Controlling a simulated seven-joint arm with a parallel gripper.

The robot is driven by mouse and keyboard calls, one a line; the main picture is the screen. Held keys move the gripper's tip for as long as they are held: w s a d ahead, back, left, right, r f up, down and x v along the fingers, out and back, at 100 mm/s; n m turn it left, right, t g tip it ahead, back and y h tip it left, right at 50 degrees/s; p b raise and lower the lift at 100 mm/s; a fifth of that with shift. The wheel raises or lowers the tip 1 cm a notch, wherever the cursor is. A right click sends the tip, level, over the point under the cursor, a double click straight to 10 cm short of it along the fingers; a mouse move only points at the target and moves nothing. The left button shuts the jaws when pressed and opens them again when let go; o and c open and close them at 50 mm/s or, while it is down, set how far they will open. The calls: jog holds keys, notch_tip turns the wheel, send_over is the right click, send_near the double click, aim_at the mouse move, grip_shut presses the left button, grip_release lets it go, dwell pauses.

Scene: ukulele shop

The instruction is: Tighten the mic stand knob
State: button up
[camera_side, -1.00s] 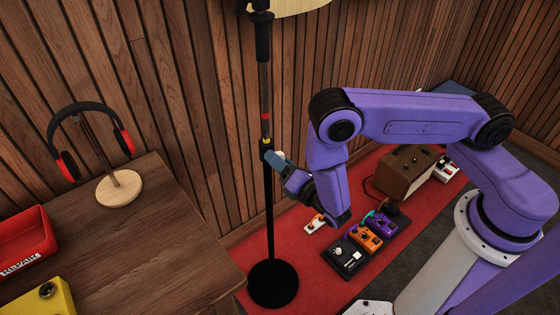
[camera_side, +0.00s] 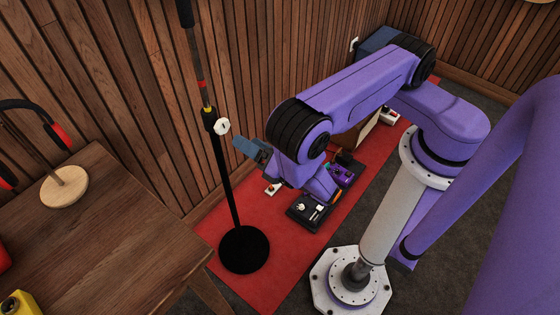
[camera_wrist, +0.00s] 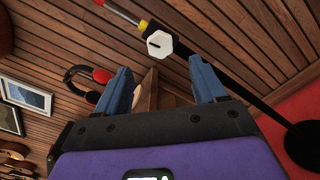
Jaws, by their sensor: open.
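The mic stand (camera_side: 226,185) is a thin black pole on a round black base (camera_side: 244,250), with red and yellow bands higher up. Its white knob (camera_side: 222,126) sits on a black collar just below the yellow band. In the wrist view the knob (camera_wrist: 159,44) is a white hexagon with a short dark line on its face, ahead of my fingers and roughly centred between them. My gripper (camera_side: 240,146) is to the right of the knob and slightly lower, apart from it. Its blue fingers (camera_wrist: 162,72) are spread with nothing between them.
A wooden table (camera_side: 110,235) with headphones (camera_side: 62,138) on a stand is at the left. Several effect pedals (camera_side: 310,211) lie on the red mat (camera_side: 282,240) below my arm. The slatted wall (camera_side: 140,110) is close behind the stand. A gap separates gripper and knob.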

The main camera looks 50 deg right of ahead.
jog(key=s, duration=0.8)
jog(key=shift+s, duration=0.25)
jog(key=shift+r, duration=0.1)
jog(key=s+d+r+m+g+h, duration=0.4)
jog(key=d+r+m+g+h, duration=0.55)
jog(key=d+m+g, duration=0.2)
jog(key=s+r+m+g+y, duration=0.2)
jog(key=s+r+g+y, duration=0.4)
jog(key=r+y, duration=0.2)
jog(key=shift+s+y, duration=0.35)
jog(key=shift+y, duration=0.6)
